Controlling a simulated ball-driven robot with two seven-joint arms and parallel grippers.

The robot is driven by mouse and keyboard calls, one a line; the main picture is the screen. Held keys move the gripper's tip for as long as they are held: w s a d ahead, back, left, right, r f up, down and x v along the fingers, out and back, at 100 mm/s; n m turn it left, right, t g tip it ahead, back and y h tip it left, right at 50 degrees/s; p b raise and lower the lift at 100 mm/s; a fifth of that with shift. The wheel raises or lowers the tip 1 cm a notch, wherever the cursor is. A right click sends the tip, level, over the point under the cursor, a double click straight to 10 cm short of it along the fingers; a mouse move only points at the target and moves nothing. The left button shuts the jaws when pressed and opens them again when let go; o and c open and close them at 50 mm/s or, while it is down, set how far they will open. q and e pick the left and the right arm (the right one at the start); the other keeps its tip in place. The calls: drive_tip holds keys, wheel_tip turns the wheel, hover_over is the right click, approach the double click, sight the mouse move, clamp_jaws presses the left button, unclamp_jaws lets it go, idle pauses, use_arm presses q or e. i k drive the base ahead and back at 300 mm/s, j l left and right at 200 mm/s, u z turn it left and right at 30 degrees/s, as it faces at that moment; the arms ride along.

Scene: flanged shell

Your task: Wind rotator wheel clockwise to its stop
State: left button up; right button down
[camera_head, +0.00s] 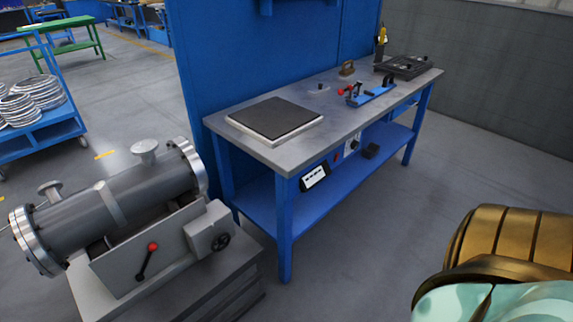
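A flanged grey shell (115,201) lies on a grey rotator stand (150,247) at the lower left. A small dark handwheel (221,242) sits on the light grey gearbox (208,228) at the stand's right end. A lever with a red knob (152,247) is on the stand's front face, left of the wheel. Neither of my grippers is in view, and nothing touches the wheel. The wheel is small here, and its turned position cannot be told.
A blue workbench (285,153) stands right of the stand, with a dark plate (275,117) and blue tooling (371,94) on top. A blue cart (42,133) with metal rings is at the far left. Grey floor (385,230) is clear in front of the bench.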

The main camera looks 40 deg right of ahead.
sight(221, 242)
drive_tip(key=z, duration=0.8)
